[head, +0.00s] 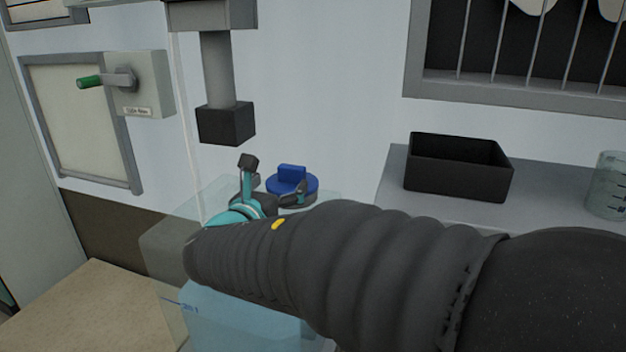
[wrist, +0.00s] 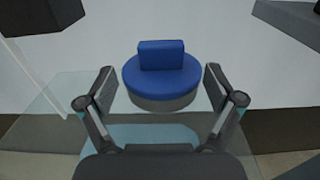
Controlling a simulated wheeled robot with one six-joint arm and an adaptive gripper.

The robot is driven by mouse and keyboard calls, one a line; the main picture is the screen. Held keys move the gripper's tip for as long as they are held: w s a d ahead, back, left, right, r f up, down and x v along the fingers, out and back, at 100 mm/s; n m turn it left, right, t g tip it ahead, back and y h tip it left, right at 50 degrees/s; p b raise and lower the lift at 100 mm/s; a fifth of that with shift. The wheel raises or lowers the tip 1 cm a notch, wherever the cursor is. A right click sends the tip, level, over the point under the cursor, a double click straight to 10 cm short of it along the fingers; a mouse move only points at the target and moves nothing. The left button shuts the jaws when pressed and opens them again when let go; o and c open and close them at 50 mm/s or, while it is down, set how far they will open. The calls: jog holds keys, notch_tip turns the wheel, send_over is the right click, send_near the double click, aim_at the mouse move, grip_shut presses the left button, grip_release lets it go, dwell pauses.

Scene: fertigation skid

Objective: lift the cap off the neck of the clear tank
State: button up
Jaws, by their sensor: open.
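The blue cap (head: 291,184) is a round disc with an upright rectangular grip on top. It sits on the neck of the clear tank (head: 180,312), which holds pale blue liquid. In the wrist view the cap (wrist: 160,68) is ahead of my gripper (wrist: 158,92), centred between the two spread fingers, with a grey neck below its rim. My gripper is open and empty. In the head view my gripper (head: 270,190) is beside the cap, and my arm hides much of the tank. I cannot tell whether a finger touches the cap.
A black open bin (head: 460,185) and a clear beaker (head: 608,188) stand on a grey counter (head: 385,208) at the right. A grey post with a black block (head: 226,124) hangs above and left of the tank. A green-handled lever (head: 90,82) is on the wall.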

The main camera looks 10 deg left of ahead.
aim_at(290, 171)
jog(key=shift+w+d+r, duration=0.1)
jog(key=shift+w+d, duration=0.05)
jog(key=shift+w, duration=1.6)
jog(key=shift+w+d+r, duration=0.1)
jog(key=shift+w+d, duration=0.05)
jog(key=shift+w, duration=1.55)
jog(key=c, duration=1.3)
